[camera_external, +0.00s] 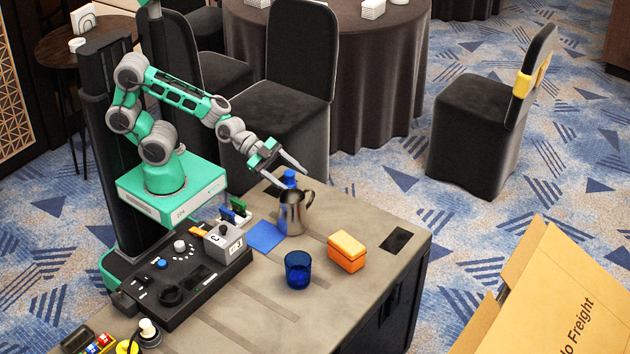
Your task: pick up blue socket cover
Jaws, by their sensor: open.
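A flat blue square piece (265,236) lies on the grey table, left of the metal pitcher; it may be the blue socket cover, but I cannot tell for sure. My gripper (294,179) is open. I see nothing held between the fingers.
The metal pitcher (295,212) stands close below my gripper. A blue glass (298,270) and an orange box (346,252) stand on the table (265,325). A black control panel (185,275) with a grey block (224,243) is at left. The table's front middle is clear.

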